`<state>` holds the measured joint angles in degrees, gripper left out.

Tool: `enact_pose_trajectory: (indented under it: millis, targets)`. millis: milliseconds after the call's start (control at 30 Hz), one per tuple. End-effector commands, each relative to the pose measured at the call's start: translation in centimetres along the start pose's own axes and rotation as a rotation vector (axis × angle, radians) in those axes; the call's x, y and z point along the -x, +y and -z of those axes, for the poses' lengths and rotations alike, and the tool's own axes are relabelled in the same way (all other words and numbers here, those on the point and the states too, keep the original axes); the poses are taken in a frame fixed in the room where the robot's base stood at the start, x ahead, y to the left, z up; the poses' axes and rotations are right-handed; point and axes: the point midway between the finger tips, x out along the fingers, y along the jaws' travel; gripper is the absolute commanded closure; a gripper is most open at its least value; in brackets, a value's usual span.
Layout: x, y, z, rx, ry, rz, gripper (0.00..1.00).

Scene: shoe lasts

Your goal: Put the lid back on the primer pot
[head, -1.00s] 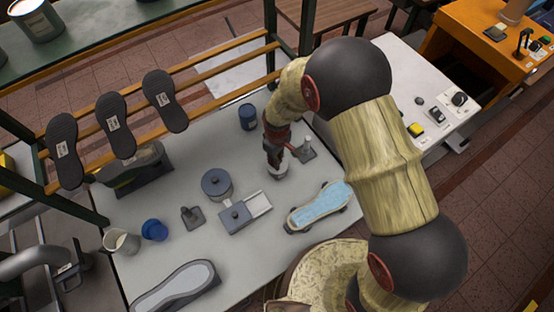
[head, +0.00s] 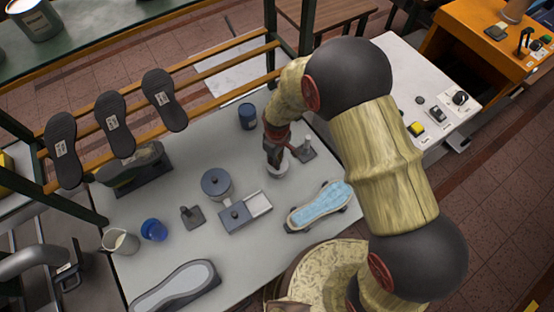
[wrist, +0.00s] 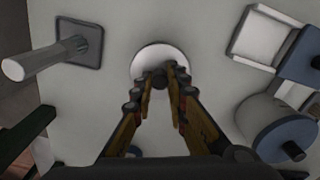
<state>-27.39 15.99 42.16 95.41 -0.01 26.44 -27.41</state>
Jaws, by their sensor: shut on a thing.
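My gripper (head: 274,158) points down over a small white round pot (head: 279,172) on the table. In the wrist view, the fingers (wrist: 160,82) are closed together on a small dark knob in front of a pale round top (wrist: 158,57). I take the knob to be the lid's; the fingers hide much of it. I cannot tell whether the lid touches the pot's rim or is just above it.
A grey stand with an upright post (head: 306,151) is close beside the gripper.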

Motion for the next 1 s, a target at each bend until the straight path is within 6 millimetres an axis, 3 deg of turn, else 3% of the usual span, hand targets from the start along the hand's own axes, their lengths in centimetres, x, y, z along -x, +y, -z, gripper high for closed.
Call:
enact_pose_trajectory:
  millis: [267, 300, 600, 867, 1000]
  targets:
    - [0.01, 0.0, 0.0, 0.0, 0.0, 0.0, 0.98]
    - [0.01, 0.0, 0.0, 0.0, 0.0, 0.0, 0.84]
    - [0.01, 0.0, 0.0, 0.0, 0.0, 0.0, 0.67]
    - [0.0, 0.0, -0.01, 0.0, 0.0, 0.0, 0.64]
    - [0.0, 0.0, -0.01, 0.0, 0.0, 0.0, 0.57]
